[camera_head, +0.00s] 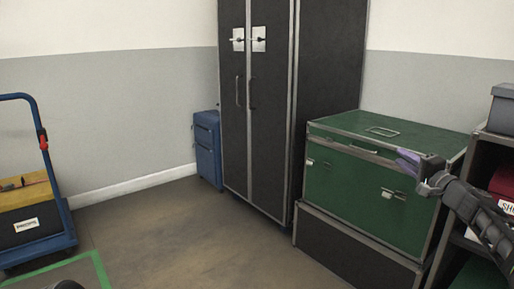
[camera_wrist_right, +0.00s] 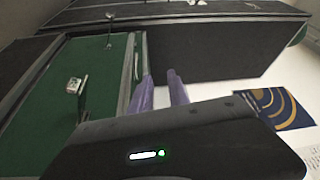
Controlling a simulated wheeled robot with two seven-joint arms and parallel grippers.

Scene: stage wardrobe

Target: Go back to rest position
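My right gripper (camera_head: 408,159) has purple fingers and is in front of the upper right part of the green trunk (camera_head: 345,195) in the head view.
A shelf (camera_head: 474,246) with boxes stands close by my right arm. A blue trolley (camera_head: 40,247) is at the left. The middle floor is clear.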

